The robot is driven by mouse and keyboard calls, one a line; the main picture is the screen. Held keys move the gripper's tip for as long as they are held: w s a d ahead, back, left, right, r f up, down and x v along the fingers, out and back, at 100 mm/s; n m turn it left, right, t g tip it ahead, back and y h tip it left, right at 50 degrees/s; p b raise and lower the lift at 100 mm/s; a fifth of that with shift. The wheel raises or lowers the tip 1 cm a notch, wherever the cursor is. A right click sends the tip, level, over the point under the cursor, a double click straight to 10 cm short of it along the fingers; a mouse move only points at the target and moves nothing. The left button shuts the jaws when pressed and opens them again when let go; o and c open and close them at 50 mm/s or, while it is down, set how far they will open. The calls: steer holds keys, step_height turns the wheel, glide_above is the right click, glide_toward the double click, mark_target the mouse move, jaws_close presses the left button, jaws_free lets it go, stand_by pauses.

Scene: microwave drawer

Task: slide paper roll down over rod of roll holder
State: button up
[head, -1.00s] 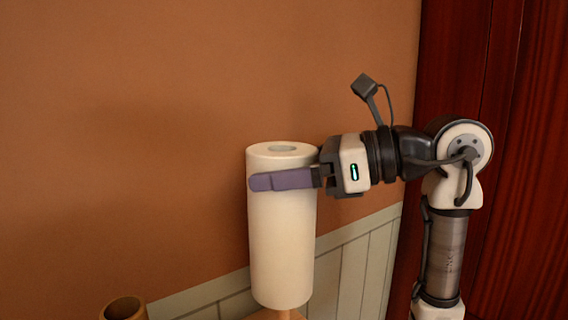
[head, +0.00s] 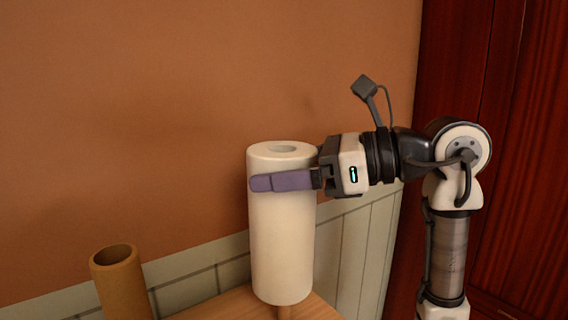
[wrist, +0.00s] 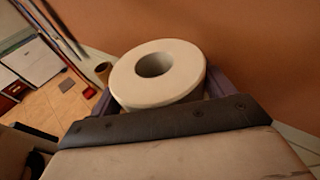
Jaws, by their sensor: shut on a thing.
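The white paper roll (head: 283,240) is upright, and my gripper (head: 270,181) is shut on it near its top. One purple finger lies across the roll's near side; the other finger is hidden behind it in the head view. In the wrist view, the roll (wrist: 188,60) sits between the fingers, and its top hole looks dark with no rod end showing. The holder's base is out of view.
A wooden surface (head: 235,304) lies below the roll. A brown hollow tube (head: 122,285) stands to the left, apart from the roll. The orange wall (head: 150,120) with pale panelling is behind, and dark red wood (head: 480,70) is at the right.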

steer(key=shift+f+b, duration=2.45)
steer(key=shift+f, duration=1)
steer(key=o, duration=1.3)
